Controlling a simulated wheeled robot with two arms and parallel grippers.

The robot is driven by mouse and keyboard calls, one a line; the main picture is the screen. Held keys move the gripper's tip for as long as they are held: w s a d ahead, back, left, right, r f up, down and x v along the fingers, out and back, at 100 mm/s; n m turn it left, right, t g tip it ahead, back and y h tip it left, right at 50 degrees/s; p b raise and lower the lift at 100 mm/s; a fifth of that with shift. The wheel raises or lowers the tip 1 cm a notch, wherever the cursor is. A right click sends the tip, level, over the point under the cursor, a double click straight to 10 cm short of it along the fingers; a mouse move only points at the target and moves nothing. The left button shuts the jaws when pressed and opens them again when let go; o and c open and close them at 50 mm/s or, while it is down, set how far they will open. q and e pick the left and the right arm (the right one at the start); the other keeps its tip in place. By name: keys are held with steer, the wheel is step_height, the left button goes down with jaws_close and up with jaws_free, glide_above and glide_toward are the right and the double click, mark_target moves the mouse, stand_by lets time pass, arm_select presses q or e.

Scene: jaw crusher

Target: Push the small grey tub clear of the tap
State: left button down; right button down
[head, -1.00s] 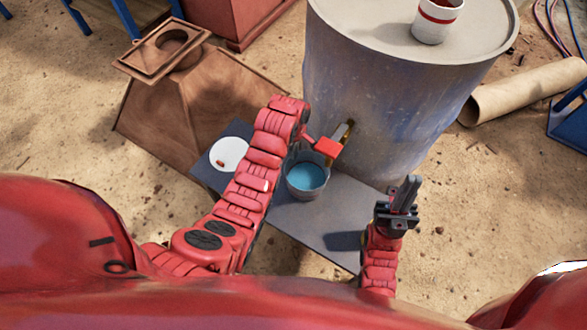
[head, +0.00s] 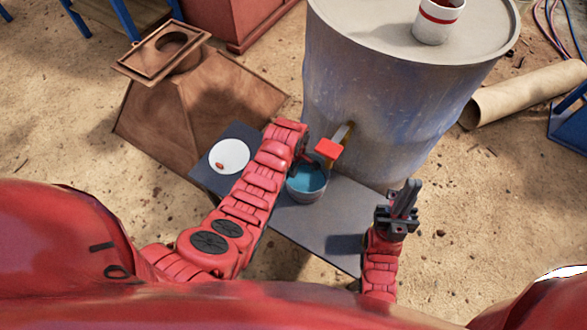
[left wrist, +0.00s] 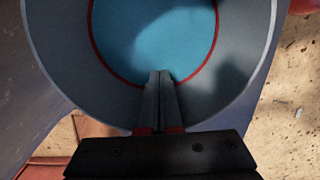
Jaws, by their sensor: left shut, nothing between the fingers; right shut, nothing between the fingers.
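The small grey tub (head: 305,193) holds blue liquid and stands on a dark slab (head: 320,222), just below the tap (head: 328,150). The tap has a red handle and a brass-coloured stem on the drum. My left gripper (left wrist: 160,76) is shut and empty, its fingertips over the tub's opening in the left wrist view. There the tub's grey wall (left wrist: 62,50) and a red ring around the blue show. In the head view my left wrist partly covers the tub's far left rim. I cannot tell whether the fingers touch the tub. My right gripper (head: 408,195) is shut and empty, right of the slab.
The large drum (head: 385,110) stands behind the slab, with a red-banded white cup (head: 438,22) on top. A white disc (head: 229,157) with a small red piece lies on the slab's left part. A brown hopper (head: 185,120) is further left. The slab's front right is clear.

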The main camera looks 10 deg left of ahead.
arm_select(q)
steer(key=w+a, duration=0.1)
steer(key=a, duration=0.2)
steer(key=w+a+b, duration=0.1)
steer(key=w+a, duration=0.1)
steer(key=a, duration=0.1)
steer(key=w+a, duration=0.1)
steer(key=a, duration=0.3)
steer(key=shift+w+a+f+b, duration=0.1)
steer(key=shift+w+b, duration=0.15)
steer(key=shift+b, duration=0.1)
steer(key=shift+r, duration=0.2)
